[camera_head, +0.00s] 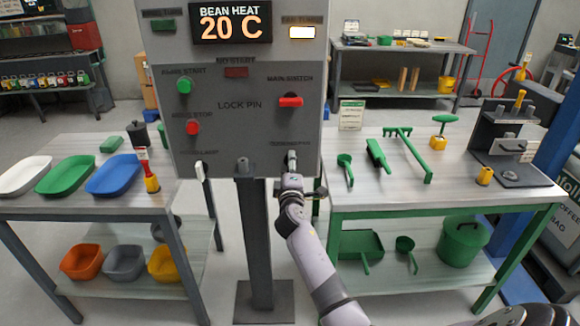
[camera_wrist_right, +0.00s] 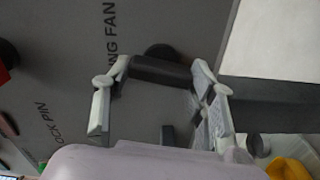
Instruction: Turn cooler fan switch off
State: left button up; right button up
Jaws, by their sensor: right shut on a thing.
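The cooling fan switch is at the lower right of the grey control panel (camera_head: 240,85). My right gripper (camera_head: 291,162) reaches up to it from below and hides most of it in the head view. In the right wrist view, a dark bar-shaped handle (camera_wrist_right: 160,71) lies between the two spread fingers of my right gripper, below a label ending in "ING FAN". The gripper is shut on this switch. Which way the switch points cannot be told clearly. My left gripper is not in view.
The red main switch (camera_head: 290,101) sits above my right gripper. The panel also holds a green button (camera_head: 183,86), a red button (camera_head: 193,127) and a lock pin (camera_head: 242,165). A table with green tools (camera_head: 440,200) stands close on the right, one with trays (camera_head: 30,205) on the left.

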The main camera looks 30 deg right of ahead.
jog(key=shift+n, duration=0.8)
jog(key=shift+f, duration=0.1)
jog(key=o, duration=1.1)
jog(key=shift+a, duration=0.1)
jog(key=shift+o, duration=0.2)
jog(key=v, duration=1.2)
